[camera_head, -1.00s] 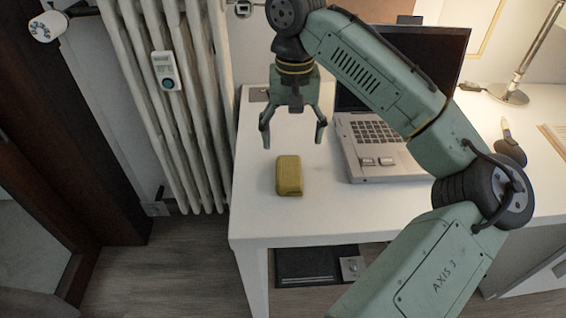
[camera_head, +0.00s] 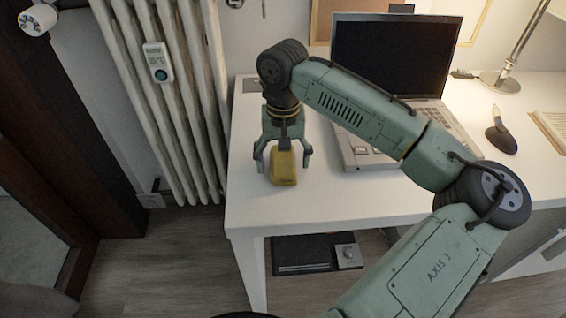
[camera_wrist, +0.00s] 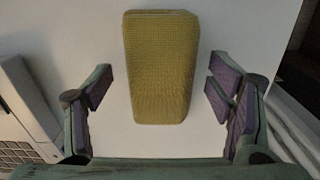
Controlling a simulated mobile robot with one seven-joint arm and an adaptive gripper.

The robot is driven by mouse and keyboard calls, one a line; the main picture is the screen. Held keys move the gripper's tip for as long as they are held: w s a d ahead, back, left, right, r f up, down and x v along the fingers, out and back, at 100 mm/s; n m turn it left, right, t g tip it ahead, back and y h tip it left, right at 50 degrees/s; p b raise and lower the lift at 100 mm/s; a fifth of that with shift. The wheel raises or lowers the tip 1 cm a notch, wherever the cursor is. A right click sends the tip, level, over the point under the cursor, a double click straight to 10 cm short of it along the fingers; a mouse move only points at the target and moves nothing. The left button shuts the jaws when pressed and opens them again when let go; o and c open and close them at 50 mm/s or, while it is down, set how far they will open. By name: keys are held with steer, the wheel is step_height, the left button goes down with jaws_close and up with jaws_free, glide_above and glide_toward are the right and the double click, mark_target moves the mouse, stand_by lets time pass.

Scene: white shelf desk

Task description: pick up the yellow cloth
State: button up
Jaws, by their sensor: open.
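The yellow cloth (camera_head: 284,167) is a folded, block-like bundle on the white desk near its left front corner. In the wrist view the cloth (camera_wrist: 160,65) has a woven texture and lies between and a little beyond the fingers. My gripper (camera_head: 282,162) is open and low over the desk at the cloth, with one finger to each side. In the wrist view my gripper (camera_wrist: 164,92) shows clear gaps between both fingers and the cloth. The far side of the cloth is partly hidden by my gripper in the head view.
The white desk (camera_head: 245,205) has bare room around the cloth. An open laptop (camera_head: 395,60) stands to the right, partly behind my arm. A radiator (camera_head: 175,110) stands left of the desk.

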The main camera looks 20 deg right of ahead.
mark_target(285, 162)
steer(key=shift+c, duration=0.2)
steer(key=c, duration=1.2)
steer(key=shift+r, duration=0.2)
steer(key=shift+r, duration=0.65)
steer(key=shift+s+r+b, duration=0.25)
steer(key=shift+r, duration=0.2)
steer(key=shift+s+r+b, duration=0.2)
steer(key=shift+r, duration=0.25)
steer(key=s, duration=0.5)
steer(key=s+d+r+b, duration=0.1)
steer(key=s, duration=0.4)
steer(key=s+d, duration=0.1)
steer(key=s, duration=0.4)
steer(key=shift+r+b, duration=0.3)
